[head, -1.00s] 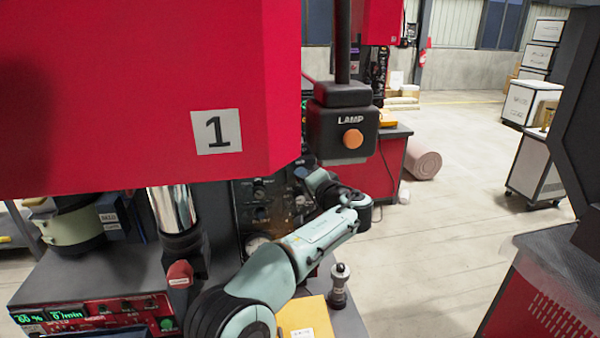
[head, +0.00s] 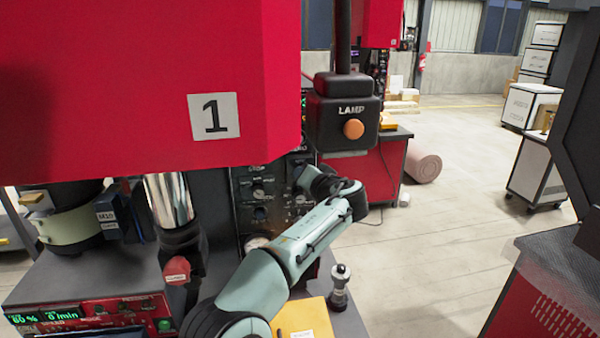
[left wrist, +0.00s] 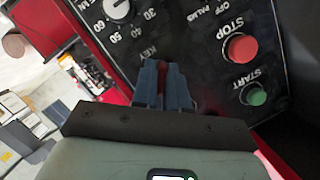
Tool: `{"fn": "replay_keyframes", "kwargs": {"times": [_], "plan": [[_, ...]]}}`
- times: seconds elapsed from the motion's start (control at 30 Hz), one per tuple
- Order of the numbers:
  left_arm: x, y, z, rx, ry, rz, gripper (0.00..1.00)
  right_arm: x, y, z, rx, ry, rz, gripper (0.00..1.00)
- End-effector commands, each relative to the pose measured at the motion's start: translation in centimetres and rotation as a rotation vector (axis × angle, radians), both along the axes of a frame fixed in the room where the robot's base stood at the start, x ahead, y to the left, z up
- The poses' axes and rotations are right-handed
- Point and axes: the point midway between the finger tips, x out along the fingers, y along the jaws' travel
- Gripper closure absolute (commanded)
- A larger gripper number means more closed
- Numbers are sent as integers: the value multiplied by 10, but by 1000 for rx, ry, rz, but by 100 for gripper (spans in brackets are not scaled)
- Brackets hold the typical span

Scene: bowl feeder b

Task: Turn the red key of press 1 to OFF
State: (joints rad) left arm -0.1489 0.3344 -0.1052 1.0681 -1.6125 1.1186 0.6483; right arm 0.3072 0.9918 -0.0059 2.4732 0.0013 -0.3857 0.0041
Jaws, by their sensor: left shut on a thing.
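Press 1 has a red housing (head: 120,80) with a white plate marked 1 (head: 214,116) in the head view. Its dark control panel (head: 262,212) is partly covered by my left arm. In the left wrist view the panel carries a red key (left wrist: 162,72) below a partly covered KEY label. My left gripper (left wrist: 165,75) is shut on the key, one blue-grey finger on each side. The fingers hide most of the key, so I cannot read where it points. My right gripper is in neither view.
A red STOP button (left wrist: 241,48) and a green START button (left wrist: 256,95) sit right of the key. A dial (left wrist: 117,9) is at upper left. A LAMP box (head: 345,112) hangs near my arm. A small pepper-mill-like object (head: 340,285) stands by a yellow folder (head: 300,318).

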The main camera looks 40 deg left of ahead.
Motion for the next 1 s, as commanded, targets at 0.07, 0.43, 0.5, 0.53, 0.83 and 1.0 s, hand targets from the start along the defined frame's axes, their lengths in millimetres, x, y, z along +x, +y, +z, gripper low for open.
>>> {"fn": "replay_keyframes", "kwargs": {"times": [0.07,0.43,0.5,0.53,0.83,1.0], "plan": [[0,0,-1,-14,-13,2,100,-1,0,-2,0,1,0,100],[0,0,-1,-25,-27,2,100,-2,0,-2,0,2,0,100],[-1,0,-1,-43,-50,2,100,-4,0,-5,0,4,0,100],[-1,0,-2,-53,-62,1,100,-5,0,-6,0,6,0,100],[-1,0,-2,-170,-211,0,100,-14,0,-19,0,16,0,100],[-1,0,-2,-236,-290,1,100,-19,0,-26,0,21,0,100]]}}
